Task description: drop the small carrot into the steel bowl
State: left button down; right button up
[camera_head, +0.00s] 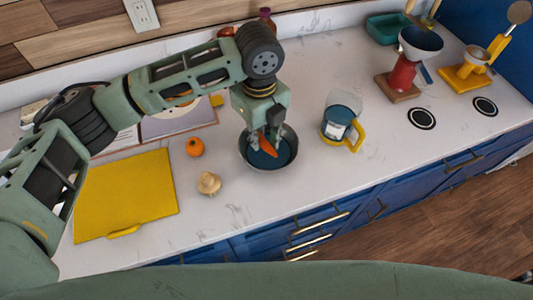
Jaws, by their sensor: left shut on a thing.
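The small carrot (267,145) is orange and tilted, held between the fingers of my left gripper (267,139). The left gripper is shut on it and points down over the steel bowl (256,168). The bowl is round with a grey rim and a dark blue inside, and it stands on the white counter. The carrot overlaps the bowl's inside in the head view, and I cannot tell whether it touches the bowl. The gripper hides the far part of the bowl's rim. My right gripper is not in view.
A mushroom (209,184) and an orange fruit (195,147) lie left of the bowl, near a yellow board (125,195). A glass jug with a yellow handle (342,122) stands to the right. The counter (375,175) is clear right of the bowl toward the front edge.

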pick_arm(q)
jog(key=shift+f, duration=0.15)
jog(key=c, duration=2)
grip_release()
jog(key=o, duration=0.5)
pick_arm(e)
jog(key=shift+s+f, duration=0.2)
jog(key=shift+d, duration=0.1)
pick_arm(q)
notch_tip(320, 180, up, 12)
jog(key=shift+r, duration=0.1)
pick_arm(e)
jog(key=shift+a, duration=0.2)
